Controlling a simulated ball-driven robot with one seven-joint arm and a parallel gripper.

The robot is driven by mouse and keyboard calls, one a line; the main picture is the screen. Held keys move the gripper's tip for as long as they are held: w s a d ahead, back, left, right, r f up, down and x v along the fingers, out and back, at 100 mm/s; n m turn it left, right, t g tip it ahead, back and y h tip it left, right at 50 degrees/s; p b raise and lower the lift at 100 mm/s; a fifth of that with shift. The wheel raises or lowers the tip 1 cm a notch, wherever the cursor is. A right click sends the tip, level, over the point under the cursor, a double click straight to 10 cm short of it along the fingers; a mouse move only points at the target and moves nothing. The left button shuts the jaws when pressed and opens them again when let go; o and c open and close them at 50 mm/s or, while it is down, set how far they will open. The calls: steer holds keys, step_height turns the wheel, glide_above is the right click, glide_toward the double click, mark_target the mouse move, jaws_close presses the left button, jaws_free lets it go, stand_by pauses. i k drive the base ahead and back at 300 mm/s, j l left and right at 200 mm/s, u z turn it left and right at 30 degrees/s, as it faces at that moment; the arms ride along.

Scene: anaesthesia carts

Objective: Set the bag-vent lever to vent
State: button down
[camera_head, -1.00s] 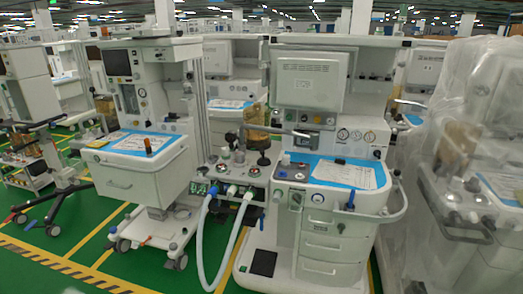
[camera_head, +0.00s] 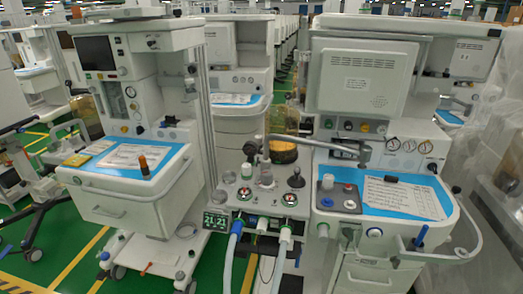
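The breathing-circuit block (camera_head: 258,207) sits between two anaesthesia carts, near the middle of the view. It carries two small round gauges, a clear cylinder, a green-lit display reading 21 and a small stick with a black knob (camera_head: 296,178). A blue lever-like handle (camera_head: 421,236) stands at the right cart's front edge. I cannot tell which part is the bag-vent lever, and no vent marking is readable. My gripper is not in view.
A blue hose (camera_head: 231,262) and a white hose (camera_head: 283,264) hang in front of the block. A grey metal arm (camera_head: 322,147) reaches across above it. The right cart's curved rail (camera_head: 472,235) juts forward. Green floor shows at lower left.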

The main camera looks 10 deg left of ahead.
mark_target(296, 171)
steer(key=i+j, duration=0.2)
steer(key=j, duration=0.15)
steer(key=i+j, duration=0.15)
steer(key=j, duration=0.2)
steer(key=i+j, duration=0.2)
steer(key=j, duration=0.15)
steer(key=i+j, duration=0.2)
steer(key=j, duration=0.15)
steer(key=i+j, duration=0.2)
steer(key=j, duration=0.15)
steer(key=i+j+z, duration=0.1)
steer(key=j, duration=0.25)
steer(key=i+j, duration=0.25)
steer(key=j, duration=0.15)
steer(key=i+j, duration=0.15)
steer(key=j, duration=0.2)
steer(key=i+j, duration=0.1)
steer(key=j, duration=0.55)
steer(key=i+j, duration=0.15)
steer(key=j, duration=0.15)
